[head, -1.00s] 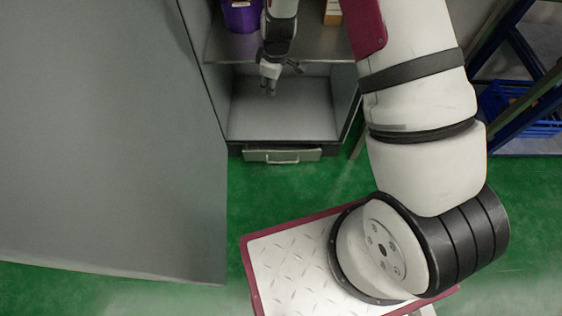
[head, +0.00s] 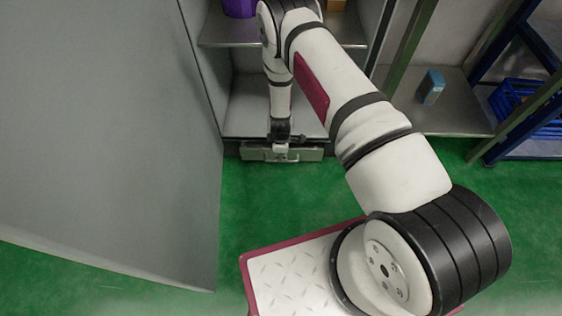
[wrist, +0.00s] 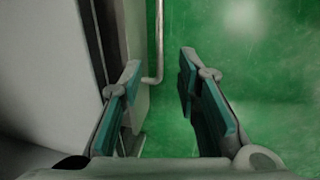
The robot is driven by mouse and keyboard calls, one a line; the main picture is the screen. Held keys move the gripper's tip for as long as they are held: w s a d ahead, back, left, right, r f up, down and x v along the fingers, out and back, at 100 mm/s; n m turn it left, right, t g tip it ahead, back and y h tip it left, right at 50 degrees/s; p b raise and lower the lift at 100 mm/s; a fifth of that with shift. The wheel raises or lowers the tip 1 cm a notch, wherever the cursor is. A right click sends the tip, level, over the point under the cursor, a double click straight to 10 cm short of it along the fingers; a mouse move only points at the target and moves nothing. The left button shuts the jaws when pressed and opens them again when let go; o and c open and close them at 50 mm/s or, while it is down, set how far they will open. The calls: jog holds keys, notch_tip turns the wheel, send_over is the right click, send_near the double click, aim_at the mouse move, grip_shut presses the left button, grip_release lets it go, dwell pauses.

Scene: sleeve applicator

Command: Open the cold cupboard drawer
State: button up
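The cold cupboard drawer (head: 312,154) is a grey front low under the cupboard's open compartment. It looks shut, and my gripper hides its middle and most of its handle in the head view. My gripper (head: 282,155) points down at the drawer front. In the wrist view my gripper (wrist: 159,73) is open, with its two teal-padded fingers apart. The thin metal handle (wrist: 159,45) runs down between the fingertips and bends left to the drawer front (wrist: 136,50). The left finger is close beside the drawer front; I cannot tell whether they touch.
The cupboard's large grey door (head: 110,140) stands open on the left. A shelf (head: 225,32) with a purple container (head: 238,8) is above the compartment. A rack with a blue box (head: 431,86) and a blue crate (head: 515,98) stands right. The green floor (head: 280,195) before the drawer is clear.

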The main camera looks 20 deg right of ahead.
aim_at(281, 161)
jog(key=f+b, duration=0.1)
jog(key=f, duration=0.2)
jog(key=w+f+b, duration=0.1)
jog(key=f, duration=0.2)
jog(key=f+b, duration=0.1)
jog(key=f, duration=0.2)
jog(key=shift+w+d+b, duration=0.25)
jog(key=shift+w+b, duration=0.1)
grip_shut()
